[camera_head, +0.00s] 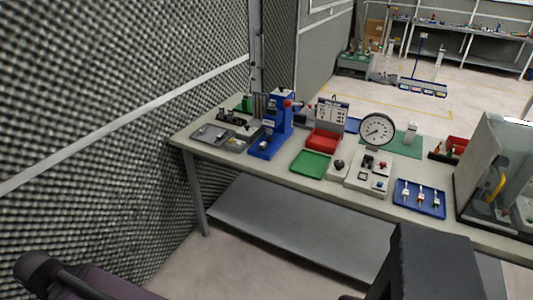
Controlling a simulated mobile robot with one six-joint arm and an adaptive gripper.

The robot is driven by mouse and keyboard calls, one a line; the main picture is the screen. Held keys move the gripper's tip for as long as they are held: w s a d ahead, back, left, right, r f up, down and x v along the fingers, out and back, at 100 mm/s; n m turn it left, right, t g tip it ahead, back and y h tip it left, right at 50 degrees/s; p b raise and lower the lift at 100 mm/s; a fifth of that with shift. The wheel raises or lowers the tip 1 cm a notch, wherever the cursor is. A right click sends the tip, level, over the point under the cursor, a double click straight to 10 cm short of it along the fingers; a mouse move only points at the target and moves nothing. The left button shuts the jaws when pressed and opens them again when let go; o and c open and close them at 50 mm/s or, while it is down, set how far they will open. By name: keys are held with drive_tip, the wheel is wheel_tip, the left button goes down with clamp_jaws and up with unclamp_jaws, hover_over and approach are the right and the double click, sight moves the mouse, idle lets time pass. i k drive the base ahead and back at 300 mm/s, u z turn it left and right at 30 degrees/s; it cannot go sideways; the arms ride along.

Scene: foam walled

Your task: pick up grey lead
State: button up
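A workbench (280,159) stands ahead, with several instruments and trays on it. I cannot pick out a grey lead for certain; the small items on the bench are too small to tell. A grey tray (212,134) with small dark and grey items lies at the bench's left end. A blue tray (400,203) holds several small white and red pieces toward the right. My gripper is not in view; dark parts at the bottom edge look like my own body or arm.
A blue press (277,122), red bin (323,140), green tray (310,163), round dial gauge (378,130) and clear-walled case (500,180) crowd the bench. Foam walls (110,90) close in on the left. A lower shelf (300,222) runs beneath; floor shows in front at left.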

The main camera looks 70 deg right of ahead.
sight(262, 145)
drive_tip(key=k, duration=1.3)
drive_tip(key=z, duration=2.15)
drive_tip(key=i, duration=1.05)
drive_tip(key=u, duration=0.15)
